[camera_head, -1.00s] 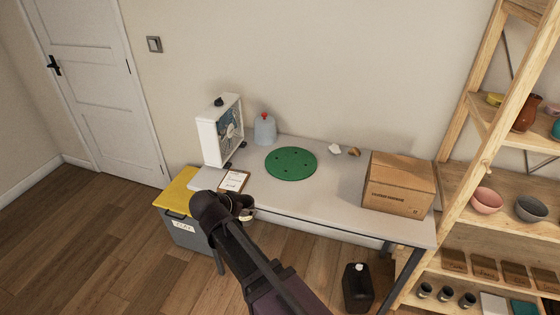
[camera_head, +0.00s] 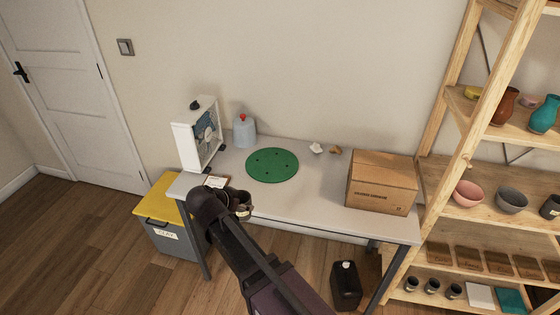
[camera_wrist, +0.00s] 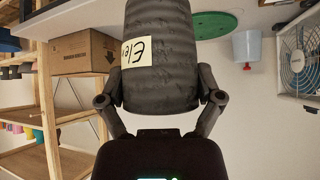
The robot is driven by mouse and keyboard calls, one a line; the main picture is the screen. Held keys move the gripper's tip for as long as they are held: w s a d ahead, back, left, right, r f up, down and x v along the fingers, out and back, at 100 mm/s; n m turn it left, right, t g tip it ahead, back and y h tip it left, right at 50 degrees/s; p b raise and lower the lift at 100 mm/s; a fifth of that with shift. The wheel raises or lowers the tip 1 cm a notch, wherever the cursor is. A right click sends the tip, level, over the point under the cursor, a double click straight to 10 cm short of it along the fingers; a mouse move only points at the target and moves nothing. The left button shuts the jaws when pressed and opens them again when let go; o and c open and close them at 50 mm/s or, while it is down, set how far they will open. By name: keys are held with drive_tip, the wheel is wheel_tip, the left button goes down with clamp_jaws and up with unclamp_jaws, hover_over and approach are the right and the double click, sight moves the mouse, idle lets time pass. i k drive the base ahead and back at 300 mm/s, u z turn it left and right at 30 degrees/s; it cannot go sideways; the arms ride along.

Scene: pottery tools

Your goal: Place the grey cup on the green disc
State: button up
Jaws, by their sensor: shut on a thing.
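The grey cup (camera_wrist: 160,40) is dark and ribbed, with a yellow handwritten label, and fills the middle of the wrist view. My gripper (camera_wrist: 160,98) is shut on it, one finger on each side. In the head view my gripper (camera_head: 240,205) is by the table's front edge, in front of the green disc, and the arm mostly hides the cup. The round green disc (camera_head: 272,165) lies flat on the table with nothing on it. Part of it also shows behind the cup in the wrist view (camera_wrist: 215,24).
On the table (camera_head: 310,205), a white fan unit (camera_head: 197,135) and a pale jug (camera_head: 244,133) stand left of the disc. A cardboard box (camera_head: 382,182) stands at the right. Wooden shelves (camera_head: 470,205) with pottery rise further right. A yellow-lidded clay bin (camera_head: 165,220) is at the left.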

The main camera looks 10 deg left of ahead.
sight(272, 163)
drive_tip(key=z, duration=0.2)
drive_tip(key=i, duration=0.9)
drive_tip(key=u, duration=0.3)
